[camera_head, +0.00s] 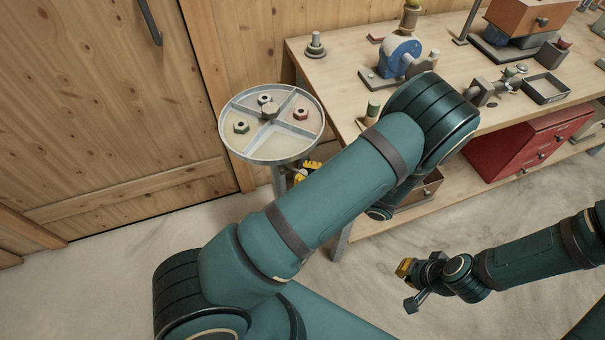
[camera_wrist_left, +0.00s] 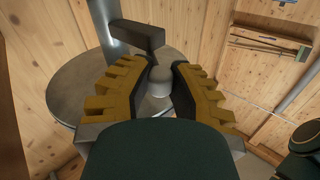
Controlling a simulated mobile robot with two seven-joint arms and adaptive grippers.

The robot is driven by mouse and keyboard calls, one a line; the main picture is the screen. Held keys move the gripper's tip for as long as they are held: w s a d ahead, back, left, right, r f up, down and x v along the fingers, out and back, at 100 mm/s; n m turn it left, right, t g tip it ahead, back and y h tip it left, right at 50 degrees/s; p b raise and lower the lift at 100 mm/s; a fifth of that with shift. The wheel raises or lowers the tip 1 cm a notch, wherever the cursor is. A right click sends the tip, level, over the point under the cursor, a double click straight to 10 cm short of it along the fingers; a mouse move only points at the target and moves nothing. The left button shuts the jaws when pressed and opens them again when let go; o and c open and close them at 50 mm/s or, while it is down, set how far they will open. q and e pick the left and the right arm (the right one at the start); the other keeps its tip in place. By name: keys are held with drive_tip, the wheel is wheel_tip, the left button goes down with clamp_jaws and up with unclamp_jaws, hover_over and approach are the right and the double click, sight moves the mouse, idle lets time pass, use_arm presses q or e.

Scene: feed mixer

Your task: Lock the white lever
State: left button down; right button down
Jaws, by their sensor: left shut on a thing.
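The lever shows in the left wrist view as a dark grey bar (camera_wrist_left: 136,34) under a round plate, with a pale rounded knob (camera_wrist_left: 160,74) near it. My left gripper (camera_wrist_left: 156,82) has its yellow fingers on both sides of this knob and is shut on it. In the head view my left gripper (camera_head: 305,170) is just below the round divided tray (camera_head: 263,152), mostly hidden by my own arm. The lever is hidden there. My right gripper (camera_head: 409,284) is low at the right, apart from everything, with its fingers spread.
A wooden workbench (camera_head: 338,70) with a blue device (camera_head: 401,55) and a red drawer box (camera_head: 520,150) stands to the right. A wooden door (camera_head: 90,110) is at the left. The floor in front is clear.

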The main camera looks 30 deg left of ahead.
use_arm(q)
drive_tip(key=c, duration=0.8)
unclamp_jaws()
drive_tip(key=d, duration=0.7)
drive_tip(key=shift+w+d, duration=0.3)
drive_tip(key=shift+w, duration=0.15)
drive_tip(key=shift+f, duration=0.1)
